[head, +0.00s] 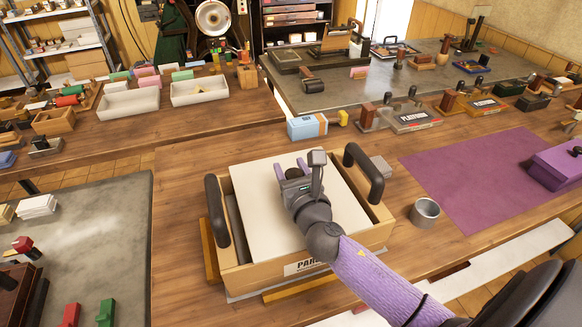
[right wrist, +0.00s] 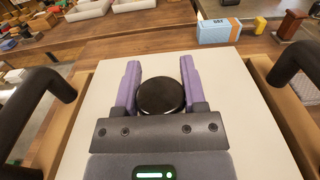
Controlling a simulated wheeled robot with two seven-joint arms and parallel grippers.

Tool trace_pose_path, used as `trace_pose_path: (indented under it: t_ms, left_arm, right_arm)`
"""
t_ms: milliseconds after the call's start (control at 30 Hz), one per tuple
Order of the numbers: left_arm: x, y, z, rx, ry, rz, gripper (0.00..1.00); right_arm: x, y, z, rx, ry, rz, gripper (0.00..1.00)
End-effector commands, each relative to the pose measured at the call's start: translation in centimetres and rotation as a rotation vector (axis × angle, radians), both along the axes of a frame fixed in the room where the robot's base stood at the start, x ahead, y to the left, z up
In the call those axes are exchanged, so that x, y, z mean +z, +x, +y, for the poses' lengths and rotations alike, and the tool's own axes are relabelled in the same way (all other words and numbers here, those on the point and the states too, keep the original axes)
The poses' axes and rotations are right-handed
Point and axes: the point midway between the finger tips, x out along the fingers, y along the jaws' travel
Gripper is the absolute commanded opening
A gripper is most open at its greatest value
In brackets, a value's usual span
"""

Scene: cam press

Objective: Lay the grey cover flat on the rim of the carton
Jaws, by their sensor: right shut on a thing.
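The grey cover, pale and square (head: 255,195), is over the wooden carton (head: 262,278), whose front label is partly hidden by my arm. A dark strip shows between the cover's left edge and the carton's left wall; I cannot tell whether the cover touches the rim. My right gripper (head: 290,170) is above the cover's middle. In the right wrist view, the gripper (right wrist: 160,82) has its purple fingers on either side of the cover's round black knob (right wrist: 160,97), shut on it. The cover (right wrist: 262,120) also fills the middle of that view. My left gripper is out of view.
Black handles stand at the carton's left (head: 216,210) and right (head: 364,172) sides, close to the cover. A metal cup (head: 425,213) and a purple mat (head: 470,185) lie to the right. A blue-and-orange box (head: 307,127) stands behind. Bare wood lies left of the carton.

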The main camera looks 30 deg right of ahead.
Motion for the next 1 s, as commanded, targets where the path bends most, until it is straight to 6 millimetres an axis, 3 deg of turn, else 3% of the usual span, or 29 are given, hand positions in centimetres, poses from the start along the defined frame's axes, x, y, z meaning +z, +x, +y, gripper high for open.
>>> trace_pose_path:
  t_ms: [833,867,1000]
  left_arm:
    - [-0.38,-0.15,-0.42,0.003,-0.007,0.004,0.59]
    - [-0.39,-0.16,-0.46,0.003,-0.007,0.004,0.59]
    - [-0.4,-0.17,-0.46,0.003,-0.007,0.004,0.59]
  right_arm:
    - [-0.64,0.02,-0.01,0.0,-0.001,-0.001,0.0]
    - [-0.64,0.02,-0.01,0.0,-0.001,-0.001,0.58]
    - [-0.64,0.02,-0.01,0.0,-0.001,-0.001,0.87]
